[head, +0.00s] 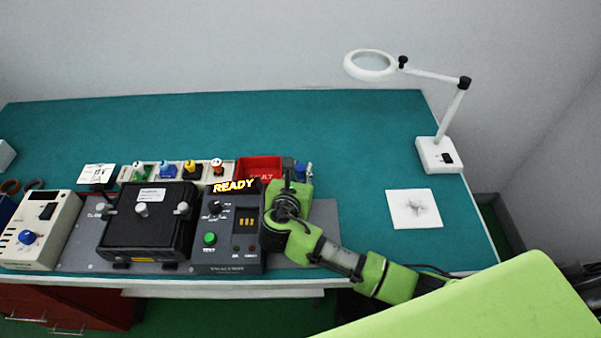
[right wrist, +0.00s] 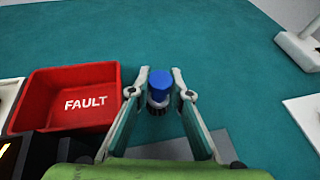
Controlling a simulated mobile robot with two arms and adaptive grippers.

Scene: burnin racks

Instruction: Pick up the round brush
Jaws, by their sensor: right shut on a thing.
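The round brush (right wrist: 160,84) has a blue top, a pale collar and dark bristles below. In the right wrist view it sits between the two fingertips of my right gripper (right wrist: 160,93), which is shut on it. In the head view my right gripper (head: 299,174) is just right of the red FAULT bin, near the right end of the equipment row, and largely covers the brush. I cannot tell whether the bristles touch the bench. My left gripper is not in view.
The red FAULT bin (right wrist: 75,98) is close on the left. The tester (head: 229,240) with a READY display and a black fixture (head: 148,225) stand left of my arm. A magnifier lamp (head: 437,155) and white pad (head: 414,209) are at right. The green bench behind is clear.

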